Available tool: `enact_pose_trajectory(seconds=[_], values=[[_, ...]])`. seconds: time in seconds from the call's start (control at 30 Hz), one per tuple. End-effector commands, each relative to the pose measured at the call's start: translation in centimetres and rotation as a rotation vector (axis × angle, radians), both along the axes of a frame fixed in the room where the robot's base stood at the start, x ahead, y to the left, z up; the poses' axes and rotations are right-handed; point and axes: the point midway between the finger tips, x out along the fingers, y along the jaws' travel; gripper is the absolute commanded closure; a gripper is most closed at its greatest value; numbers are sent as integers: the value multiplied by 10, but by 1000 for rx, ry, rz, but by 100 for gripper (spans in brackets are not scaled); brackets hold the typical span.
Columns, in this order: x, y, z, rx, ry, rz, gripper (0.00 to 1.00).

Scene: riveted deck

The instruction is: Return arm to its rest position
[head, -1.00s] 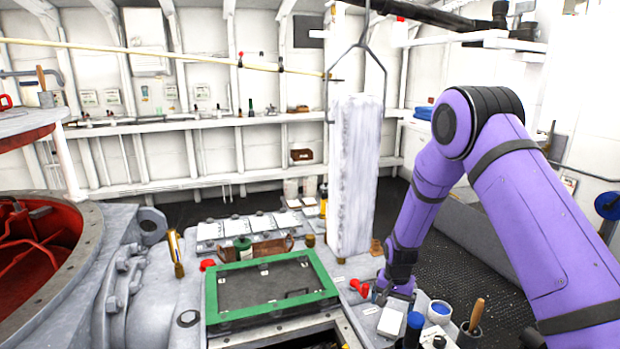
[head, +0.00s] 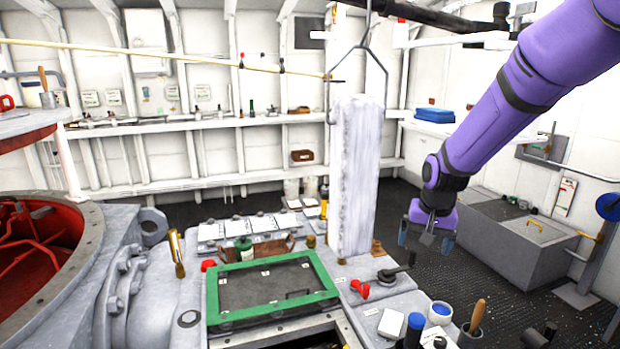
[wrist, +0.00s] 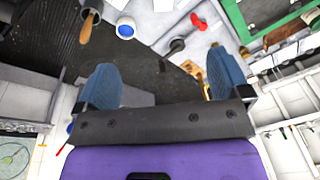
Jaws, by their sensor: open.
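My gripper (head: 428,238) hangs at the end of my purple arm in the head view, to the right of the white block and above the dark floor. In the wrist view my gripper (wrist: 165,85) shows two blue fingertips spread wide apart with nothing between them. It is clear of the work surface. A black crank handle (head: 396,268) stands on the grey deck to the left of and below it, and shows in the wrist view (wrist: 190,44) beyond the fingers.
A tall white block (head: 356,175) hangs under a hook. A green-framed panel (head: 272,318) lies on the deck. A blue-capped bottle (head: 414,328) and a cup with a wooden-handled tool (head: 470,330) stand at front right. A grey chest (head: 520,245) stands behind my gripper. Floor between is open.

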Motion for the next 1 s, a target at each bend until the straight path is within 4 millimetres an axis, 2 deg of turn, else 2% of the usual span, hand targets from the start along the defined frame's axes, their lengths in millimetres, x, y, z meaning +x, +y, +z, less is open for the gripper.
enact_pose_trajectory(seconds=[0.03,0.2,0.5,0.73,1.0], values=[[-10,-3,18,0,-18,10,5],[-45,-10,65,-5,-59,50,5],[-118,-22,129,-27,-132,120,5],[-178,-30,162,-49,-189,172,5],[-250,-37,182,-86,-253,228,5]])
